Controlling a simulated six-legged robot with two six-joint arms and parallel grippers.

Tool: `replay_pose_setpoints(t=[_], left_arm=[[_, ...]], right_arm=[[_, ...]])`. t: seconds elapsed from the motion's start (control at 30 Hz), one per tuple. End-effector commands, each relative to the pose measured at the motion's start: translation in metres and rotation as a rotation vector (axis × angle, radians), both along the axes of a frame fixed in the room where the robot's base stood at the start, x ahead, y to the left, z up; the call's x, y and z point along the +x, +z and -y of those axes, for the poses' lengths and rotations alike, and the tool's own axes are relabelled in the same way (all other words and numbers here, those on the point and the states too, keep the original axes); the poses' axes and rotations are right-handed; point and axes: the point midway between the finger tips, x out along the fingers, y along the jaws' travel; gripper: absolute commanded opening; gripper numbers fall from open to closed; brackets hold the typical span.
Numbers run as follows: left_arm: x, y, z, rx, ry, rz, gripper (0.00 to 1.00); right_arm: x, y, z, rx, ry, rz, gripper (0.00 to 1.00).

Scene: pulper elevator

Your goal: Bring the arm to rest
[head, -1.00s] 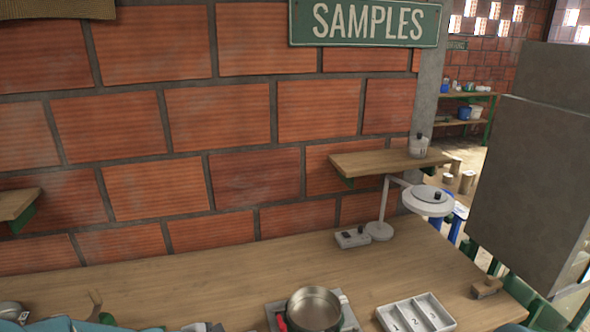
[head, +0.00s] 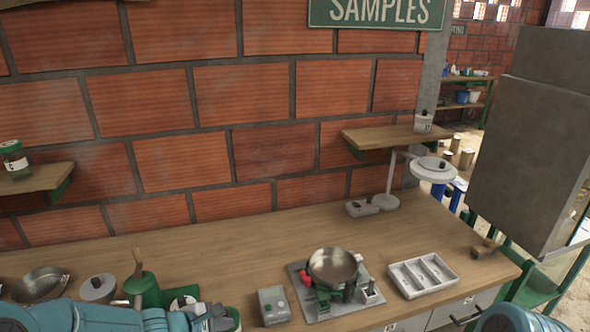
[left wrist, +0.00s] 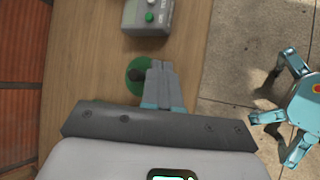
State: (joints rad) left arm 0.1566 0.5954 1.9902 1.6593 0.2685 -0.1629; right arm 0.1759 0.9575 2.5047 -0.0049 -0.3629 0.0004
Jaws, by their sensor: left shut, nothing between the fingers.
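My left arm comes in low at the left of the head view, over the front of the wooden bench (head: 230,240). My left gripper (head: 222,322) is at the bottom edge of that view, left of a grey control box (head: 274,306). In the left wrist view its fingers (left wrist: 161,68) are together with nothing between them. They point toward the grey box (left wrist: 146,16) and partly overlap a round green item with a dark knob (left wrist: 136,76). I cannot tell if they touch it. My right gripper is not in view.
A steel pot (head: 334,268) stands on a grey plate right of the box. A white divided tray (head: 423,275) lies farther right. A metal strainer (head: 40,284), a lidded pot (head: 98,288) and a green container (head: 143,289) stand near my arm. The bench's back middle is clear.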

Motion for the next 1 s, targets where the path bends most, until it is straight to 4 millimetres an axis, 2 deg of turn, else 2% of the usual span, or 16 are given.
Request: replay_pose_setpoints(t=[0.17,0.2,0.37,0.47,0.67,0.77,0.9,1.0], left_arm=[[0.001,-0.001,0.001,0.000,0.000,-0.002,0.00],[-0.004,-0.015,0.006,-0.004,-0.008,-0.030,0.00],[-0.029,-0.047,0.022,0.004,-0.072,-0.105,0.00],[-0.051,-0.068,0.030,0.037,-0.147,-0.149,0.00],[-0.114,-0.114,0.041,0.145,-0.368,-0.242,0.00],[-0.160,-0.141,0.043,0.227,-0.544,-0.286,0.00],[-0.232,-0.172,0.039,0.371,-0.882,-0.286,0.00],[-0.267,-0.183,0.037,0.461,-1.124,-0.198,0.00]], right_arm=[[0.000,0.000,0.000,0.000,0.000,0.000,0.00],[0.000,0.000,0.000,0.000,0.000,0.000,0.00],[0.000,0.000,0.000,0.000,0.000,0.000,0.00],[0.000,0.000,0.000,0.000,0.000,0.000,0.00],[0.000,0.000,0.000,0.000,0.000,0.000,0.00],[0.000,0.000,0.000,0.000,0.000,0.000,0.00],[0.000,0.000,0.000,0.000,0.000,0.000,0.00],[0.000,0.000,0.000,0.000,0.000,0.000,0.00]])
